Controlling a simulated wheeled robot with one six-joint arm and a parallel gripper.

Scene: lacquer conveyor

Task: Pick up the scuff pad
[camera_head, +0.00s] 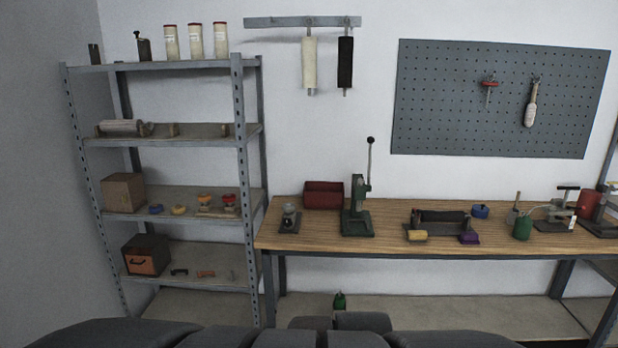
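No thing in view can be named as the scuff pad with certainty. Two small blocks lie on the wooden workbench (290,243) in front of a dark tray: a yellow block (418,236) and a purple block (469,238). They are too small to tell whether either is a pad. Dark rounded parts of my own body fill the bottom edge. My gripper is not in view.
A metal shelf rack (240,150) stands left, holding a cardboard box (124,192) and small items. The bench also holds a red bin (323,194), a green lever press (357,212), the dark tray (441,220) and a green container (521,229). A pegboard (440,100) hangs above.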

